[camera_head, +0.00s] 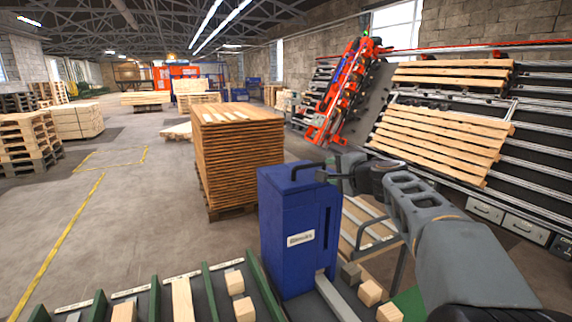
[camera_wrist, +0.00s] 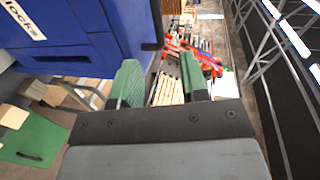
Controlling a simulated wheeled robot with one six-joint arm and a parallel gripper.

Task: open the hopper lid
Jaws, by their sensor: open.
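The hopper is a tall blue box (camera_head: 285,225) with a white label on its front, in the lower middle of the head view. Its top looks closed, and a dark bar handle (camera_head: 305,166) stands at the top. My gripper (camera_head: 332,175) is beside the hopper's upper right edge, close to the handle. In the wrist view the blue hopper (camera_wrist: 70,30) fills the upper left. My gripper's two green fingers (camera_wrist: 160,80) are apart there with nothing held between them. I cannot tell whether a finger touches the hopper.
A green-railed conveyor (camera_head: 205,290) with wooden blocks lies at the front left. Loose blocks (camera_head: 369,292) lie right of the hopper. A stack of boards (camera_head: 240,155) stands behind it. A slatted pallet rack (camera_head: 440,135) is at right. Open floor lies left.

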